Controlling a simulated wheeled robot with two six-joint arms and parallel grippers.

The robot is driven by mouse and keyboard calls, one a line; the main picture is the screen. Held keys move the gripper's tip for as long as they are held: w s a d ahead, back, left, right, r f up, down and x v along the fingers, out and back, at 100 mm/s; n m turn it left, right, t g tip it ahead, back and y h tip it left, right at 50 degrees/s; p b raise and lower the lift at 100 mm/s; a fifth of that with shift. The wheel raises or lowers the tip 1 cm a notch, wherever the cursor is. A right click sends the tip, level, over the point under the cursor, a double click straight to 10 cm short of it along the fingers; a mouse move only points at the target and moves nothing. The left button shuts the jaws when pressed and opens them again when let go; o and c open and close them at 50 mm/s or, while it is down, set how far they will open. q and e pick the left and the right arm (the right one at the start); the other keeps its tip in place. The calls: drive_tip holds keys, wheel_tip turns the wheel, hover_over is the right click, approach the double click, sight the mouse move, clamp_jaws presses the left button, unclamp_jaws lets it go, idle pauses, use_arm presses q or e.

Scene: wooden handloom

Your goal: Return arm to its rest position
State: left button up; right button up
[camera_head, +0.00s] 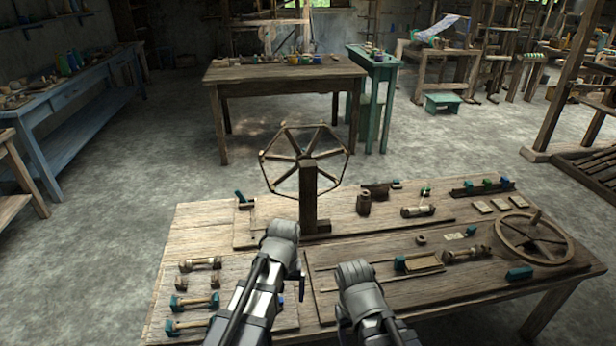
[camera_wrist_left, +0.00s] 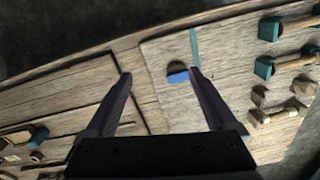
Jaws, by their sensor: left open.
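My left arm (camera_head: 258,290) reaches over the near part of the wooden workbench (camera_head: 190,225). In the left wrist view my left gripper (camera_wrist_left: 160,70) is open, with its two dark fingers apart and nothing held between them. A small blue piece (camera_wrist_left: 178,77) lies on the board below, close beside the right finger in that picture. My right arm (camera_head: 360,295) is over the bench to the right of the left one. Its jaws are hidden in the head view.
A spoked wooden reel (camera_head: 308,190) stands on a post just beyond my left arm. Teal-ended spools (camera_head: 195,301) lie to the left. A wooden wheel (camera_head: 534,238) and small parts lie to the right. The bench's left back corner is bare.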

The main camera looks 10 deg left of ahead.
use_arm(q)
drive_tip(key=s+d+m, duration=0.5)
drive_tip(key=s+d, duration=0.2)
drive_tip(key=s, duration=0.4)
wheel_tip(320, 180, up, 18)
drive_tip(key=p, duration=1.8)
drive_tip(key=shift+w+a+r+y, duration=0.15)
drive_tip(key=shift+w+a+y, duration=0.1)
drive_tip(key=shift+y, duration=0.15)
